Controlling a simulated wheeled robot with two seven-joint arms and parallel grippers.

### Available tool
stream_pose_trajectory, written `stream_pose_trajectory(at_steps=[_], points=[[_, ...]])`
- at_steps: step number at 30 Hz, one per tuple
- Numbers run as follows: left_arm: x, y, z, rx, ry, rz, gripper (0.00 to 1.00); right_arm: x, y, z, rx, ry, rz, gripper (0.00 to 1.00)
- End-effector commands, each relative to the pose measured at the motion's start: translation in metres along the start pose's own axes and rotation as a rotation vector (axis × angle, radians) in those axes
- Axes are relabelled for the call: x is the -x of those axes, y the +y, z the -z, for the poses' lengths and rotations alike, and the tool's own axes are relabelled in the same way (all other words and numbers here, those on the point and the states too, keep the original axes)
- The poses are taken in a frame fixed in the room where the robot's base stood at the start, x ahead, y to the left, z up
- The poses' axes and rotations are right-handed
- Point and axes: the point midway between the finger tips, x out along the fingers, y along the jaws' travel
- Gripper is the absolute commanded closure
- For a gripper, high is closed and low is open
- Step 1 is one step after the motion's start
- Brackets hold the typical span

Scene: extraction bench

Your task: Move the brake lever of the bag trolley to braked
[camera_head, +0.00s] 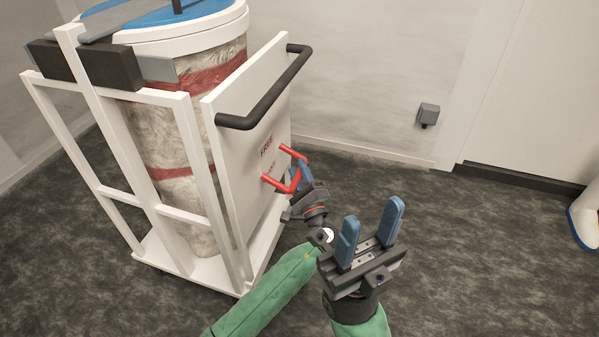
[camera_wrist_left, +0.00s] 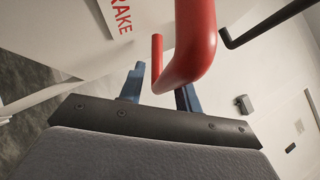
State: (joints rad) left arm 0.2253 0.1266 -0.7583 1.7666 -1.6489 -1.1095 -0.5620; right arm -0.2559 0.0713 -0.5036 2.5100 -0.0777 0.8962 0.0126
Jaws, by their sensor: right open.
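The red brake lever (camera_head: 297,176) is a bent rod on the white side panel of the bag trolley (camera_head: 222,172). One of its ends is close to the red lettering on the panel. My left gripper (camera_head: 300,172) is at the lever, partly hidden behind it. In the left wrist view, the lever (camera_wrist_left: 194,45) crosses in front of my left gripper's blue fingers (camera_wrist_left: 160,90), which stand apart with a gap beside the rod. Whether either finger touches it is unclear. My right gripper (camera_head: 371,232) is open and empty, to the right of and nearer than the lever.
A black push handle (camera_head: 268,96) juts from the panel above the lever. A large wrapped bag (camera_head: 165,130) stands inside the white trolley frame. A grey box (camera_head: 428,115) is on the back wall. The dark floor to the right is mostly clear.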

Motion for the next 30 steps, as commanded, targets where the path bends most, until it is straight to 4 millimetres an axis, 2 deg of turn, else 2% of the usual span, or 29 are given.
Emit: stream_pose_trajectory(at_steps=[11, 24, 30], points=[[0.003, -0.002, 0.0, 0.002, 0.0, 0.001, 0.62, -0.002, 0.0, 0.0, 0.0, 0.002, 0.001, 0.57], [0.063, -0.001, 0.0, 0.002, 0.001, -0.001, 0.62, -0.009, 0.002, 0.002, -0.005, 0.002, -0.015, 0.57], [0.077, -0.001, 0.0, 0.001, -0.001, 0.0, 0.62, -0.012, 0.002, 0.002, -0.007, 0.01, -0.017, 0.57]])
